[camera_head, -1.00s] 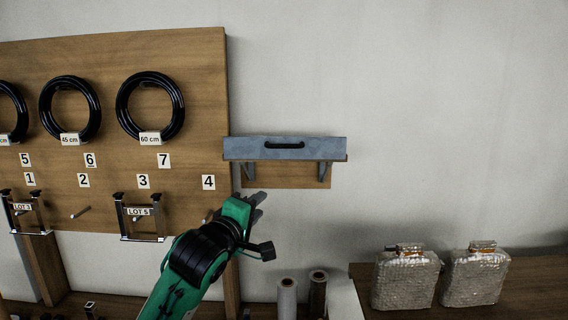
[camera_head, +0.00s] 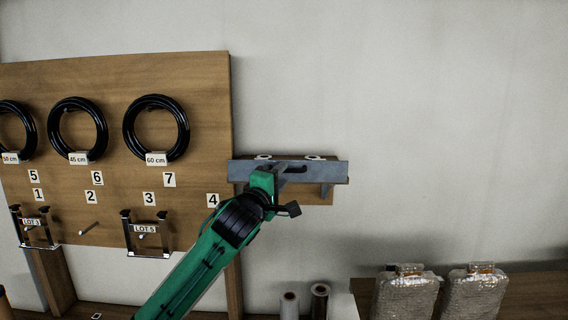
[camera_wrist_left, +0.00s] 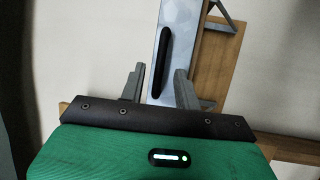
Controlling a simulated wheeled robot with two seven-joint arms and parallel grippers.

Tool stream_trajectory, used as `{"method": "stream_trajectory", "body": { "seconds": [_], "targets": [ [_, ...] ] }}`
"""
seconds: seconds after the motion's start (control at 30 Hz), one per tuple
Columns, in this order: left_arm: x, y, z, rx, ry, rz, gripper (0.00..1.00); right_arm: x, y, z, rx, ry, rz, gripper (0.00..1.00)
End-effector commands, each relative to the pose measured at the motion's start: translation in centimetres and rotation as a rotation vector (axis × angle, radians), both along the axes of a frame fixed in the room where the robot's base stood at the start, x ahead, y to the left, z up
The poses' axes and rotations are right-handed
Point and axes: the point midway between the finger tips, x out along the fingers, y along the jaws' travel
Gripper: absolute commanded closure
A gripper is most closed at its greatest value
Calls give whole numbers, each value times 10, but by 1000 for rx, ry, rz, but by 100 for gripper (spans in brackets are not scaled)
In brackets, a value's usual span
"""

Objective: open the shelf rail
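The shelf rail (camera_head: 325,171) is a grey panel along the front of a small wall shelf, right of the pegboard. It has a dark slot-like handle (camera_head: 294,169), partly hidden by my left gripper (camera_head: 277,168). In the left wrist view the rail (camera_wrist_left: 178,28) runs steeply, with the black handle (camera_wrist_left: 162,60) on it. My left gripper (camera_wrist_left: 160,70) is open, its fingers apart on either side of the handle's near end. I cannot tell whether they touch the rail. My right gripper is not in view.
Two small light items (camera_head: 315,157) show on the shelf behind the rail. The wooden board (camera_head: 200,100) with cable coils (camera_head: 157,128) and holders is at left. Rolls (camera_head: 319,300) and wrapped packages (camera_head: 473,292) are below right. The wall right of the shelf is clear.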

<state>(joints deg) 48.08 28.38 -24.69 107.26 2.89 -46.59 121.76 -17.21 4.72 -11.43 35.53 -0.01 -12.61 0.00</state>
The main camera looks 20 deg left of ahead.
Motion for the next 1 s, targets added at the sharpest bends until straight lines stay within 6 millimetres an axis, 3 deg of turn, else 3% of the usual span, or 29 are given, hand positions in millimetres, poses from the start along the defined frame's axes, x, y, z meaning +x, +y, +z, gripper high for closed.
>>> {"method": "stream_trajectory", "body": {
  "seconds": [0.2,0.57,0.73,1.0],
  "targets": [
    [20,-2,5,1,0,1,68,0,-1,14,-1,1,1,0],
    [24,-3,4,0,-1,0,68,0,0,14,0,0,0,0],
    [24,-3,4,0,0,1,100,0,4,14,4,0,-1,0],
    [24,-3,2,1,-6,0,100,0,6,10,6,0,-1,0]
  ]
}}
